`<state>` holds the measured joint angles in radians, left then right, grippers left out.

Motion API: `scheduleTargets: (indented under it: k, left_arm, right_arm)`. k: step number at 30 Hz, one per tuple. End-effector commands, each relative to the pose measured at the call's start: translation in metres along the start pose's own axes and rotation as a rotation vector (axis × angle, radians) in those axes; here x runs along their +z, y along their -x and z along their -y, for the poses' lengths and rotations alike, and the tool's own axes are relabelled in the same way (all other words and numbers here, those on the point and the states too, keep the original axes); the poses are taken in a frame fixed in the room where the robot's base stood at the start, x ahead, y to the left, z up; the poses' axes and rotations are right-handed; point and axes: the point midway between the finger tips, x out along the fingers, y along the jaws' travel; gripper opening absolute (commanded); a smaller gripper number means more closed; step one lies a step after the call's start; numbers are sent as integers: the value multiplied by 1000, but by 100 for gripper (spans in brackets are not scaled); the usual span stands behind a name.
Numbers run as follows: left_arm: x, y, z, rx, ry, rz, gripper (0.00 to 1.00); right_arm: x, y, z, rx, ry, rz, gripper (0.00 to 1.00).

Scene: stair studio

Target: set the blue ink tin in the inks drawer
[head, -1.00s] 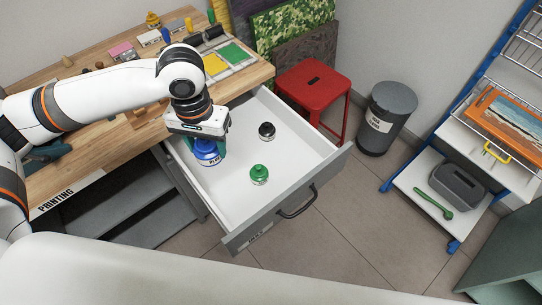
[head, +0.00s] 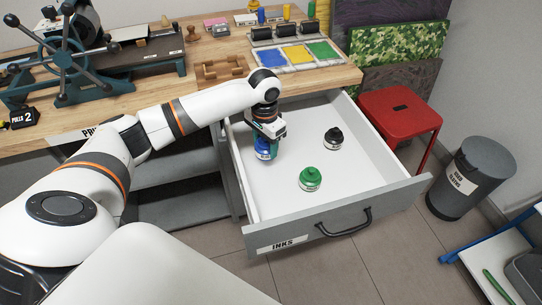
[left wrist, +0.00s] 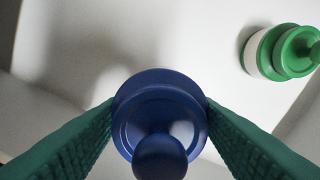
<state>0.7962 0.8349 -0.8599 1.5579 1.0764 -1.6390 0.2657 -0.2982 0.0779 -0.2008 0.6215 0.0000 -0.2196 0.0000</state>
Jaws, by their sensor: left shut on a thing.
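The blue ink tin (head: 264,152) is inside the open inks drawer (head: 318,232), near its left wall. My left gripper (head: 265,138) is shut on the tin from above. In the left wrist view the blue tin (left wrist: 160,120), with its round knob, sits between the two green fingers. I cannot tell for sure whether its base touches the drawer floor. A green ink tin (head: 310,179) and a black ink tin (head: 333,138) stand on the drawer floor to its right. The green tin also shows in the left wrist view (left wrist: 285,50). My right gripper is not in view.
The wooden workbench (head: 190,95) runs behind the drawer, with a press (head: 70,60) and colour pads (head: 298,56) on it. A red stool (head: 400,112) and a dark bin (head: 470,178) stand right of the drawer.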

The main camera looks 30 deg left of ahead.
Motion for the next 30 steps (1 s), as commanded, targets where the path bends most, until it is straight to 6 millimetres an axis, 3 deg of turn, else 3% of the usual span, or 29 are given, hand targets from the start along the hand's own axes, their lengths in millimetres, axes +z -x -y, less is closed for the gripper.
scheduleTargets:
  k: [10,23,24,27,30]
  left_arm:
    - [0,-47,0,0,0,0,21]
    - [0,-53,0,0,0,1,21]
    - [0,-54,1,0,0,0,58]
    - [0,-54,0,0,0,0,74]
    - [0,-54,0,0,0,0,77]
  right_arm:
    - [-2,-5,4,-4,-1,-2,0]
    - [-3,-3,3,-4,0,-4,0]
    - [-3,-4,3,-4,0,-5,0]
    - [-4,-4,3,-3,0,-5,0]
    - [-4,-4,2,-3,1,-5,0]
